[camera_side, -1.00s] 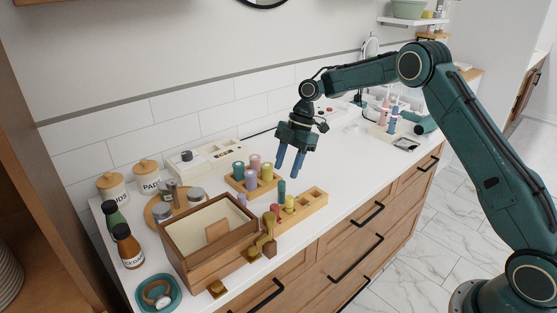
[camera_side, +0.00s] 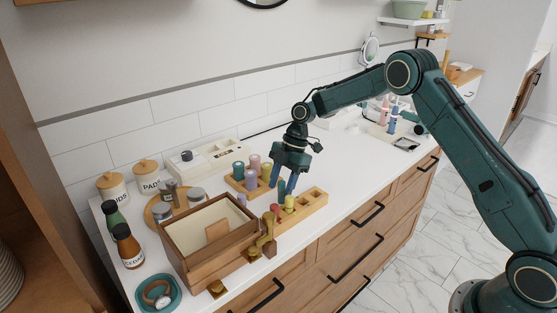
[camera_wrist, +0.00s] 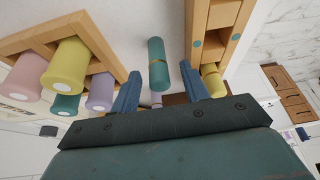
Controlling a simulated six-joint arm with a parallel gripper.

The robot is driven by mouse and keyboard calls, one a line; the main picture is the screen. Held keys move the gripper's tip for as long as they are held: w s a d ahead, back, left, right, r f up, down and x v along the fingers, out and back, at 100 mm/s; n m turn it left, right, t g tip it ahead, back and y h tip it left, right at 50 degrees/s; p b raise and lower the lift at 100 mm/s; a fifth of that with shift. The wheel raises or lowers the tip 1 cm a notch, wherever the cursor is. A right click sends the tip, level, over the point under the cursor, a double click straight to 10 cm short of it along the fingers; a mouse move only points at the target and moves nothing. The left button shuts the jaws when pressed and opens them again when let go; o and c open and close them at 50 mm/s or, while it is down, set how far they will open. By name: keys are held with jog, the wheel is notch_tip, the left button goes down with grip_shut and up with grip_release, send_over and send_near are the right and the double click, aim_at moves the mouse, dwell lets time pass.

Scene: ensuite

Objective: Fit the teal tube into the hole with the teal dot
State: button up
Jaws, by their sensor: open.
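The teal tube (camera_wrist: 158,62), with a thin gold band, shows in the wrist view between the two wooden racks, apart from both. My gripper (camera_wrist: 160,72) is open, with one blue finger on each side of the tube; I cannot tell whether either touches it. In the side view my gripper (camera_side: 279,190) is low over the counter, between the racks, and its fingers largely hide the tube. The front wooden rack (camera_side: 312,203) has open square holes at its right end. In the wrist view, teal dots (camera_wrist: 198,43) mark the rim of this rack (camera_wrist: 228,62).
The back rack (camera_wrist: 110,57) holds pink, yellow, teal and purple tubes close to my left finger. A yellow tube (camera_wrist: 213,80) stands in the front rack near my right finger. A wooden box (camera_side: 190,262) is at the left.

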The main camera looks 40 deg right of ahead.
aim_at(282, 182)
dwell(0.4)
grip_shut()
jog(key=shift+r, duration=5)
